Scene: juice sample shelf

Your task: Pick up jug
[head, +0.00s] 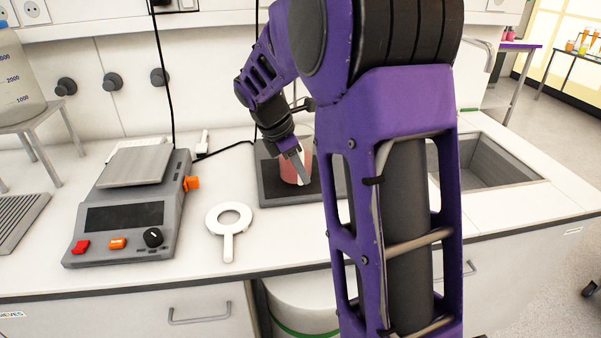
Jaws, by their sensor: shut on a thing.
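The jug (287,170) appears as a small vessel with pinkish-red contents, over the dark tray (276,198) on the bench in the head view. My gripper (300,167) points down at the jug and is shut on it, with a pale finger in front of its side. My own arm hides the right part of the tray. The jug's handle and spout cannot be made out, and I cannot tell whether its base touches the tray.
A grey hotplate-like device (126,217) stands to the left. A large graduated vessel (18,85) sits on a stand at far left. A sink (490,160) is at right.

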